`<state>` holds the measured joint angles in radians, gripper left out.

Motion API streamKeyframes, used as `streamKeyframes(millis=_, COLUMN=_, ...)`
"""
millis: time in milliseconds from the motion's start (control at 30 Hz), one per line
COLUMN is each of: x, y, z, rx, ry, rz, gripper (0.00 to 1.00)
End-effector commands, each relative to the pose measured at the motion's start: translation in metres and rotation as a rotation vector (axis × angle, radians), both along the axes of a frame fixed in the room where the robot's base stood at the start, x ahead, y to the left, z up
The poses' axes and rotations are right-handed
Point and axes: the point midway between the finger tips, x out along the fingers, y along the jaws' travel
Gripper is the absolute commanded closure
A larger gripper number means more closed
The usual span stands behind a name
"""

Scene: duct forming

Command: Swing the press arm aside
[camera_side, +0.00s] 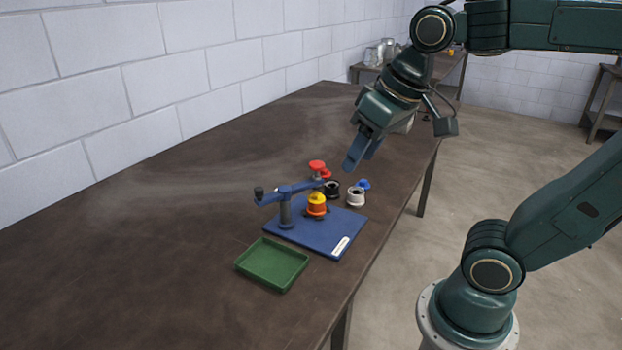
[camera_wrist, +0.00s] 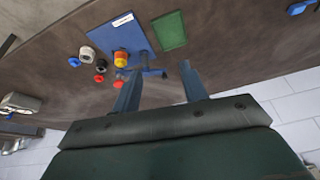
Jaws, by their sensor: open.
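The blue press arm (camera_side: 290,188) sits on an upright post at the left of a blue base plate (camera_side: 325,235). It reaches over a yellow and orange part (camera_side: 317,204), and a dark knob (camera_side: 258,193) is on its outer end. In the wrist view the press arm (camera_wrist: 148,71) shows between my fingers, beside the yellow and orange part (camera_wrist: 121,58). My gripper (camera_side: 357,160) is open and empty, above the table and apart from the press; its two fingers also show in the wrist view (camera_wrist: 161,70).
A green tray (camera_side: 272,264) lies in front of the plate. The table's left side is clear. A block wall runs along the back.

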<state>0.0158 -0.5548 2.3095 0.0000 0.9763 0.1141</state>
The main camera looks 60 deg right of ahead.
Motion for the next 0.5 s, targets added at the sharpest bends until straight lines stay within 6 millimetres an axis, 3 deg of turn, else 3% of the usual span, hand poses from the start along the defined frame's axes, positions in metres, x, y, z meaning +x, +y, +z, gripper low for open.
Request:
streamKeyframes(millis=233, x=0.050, y=-0.005, z=0.018, rx=0.041, ry=0.080, rz=-0.116, gripper=0.57)
streamKeyframes(millis=500, x=0.106, y=-0.013, z=0.025, rx=0.078, ry=0.161, rz=-0.245, gripper=0.57)
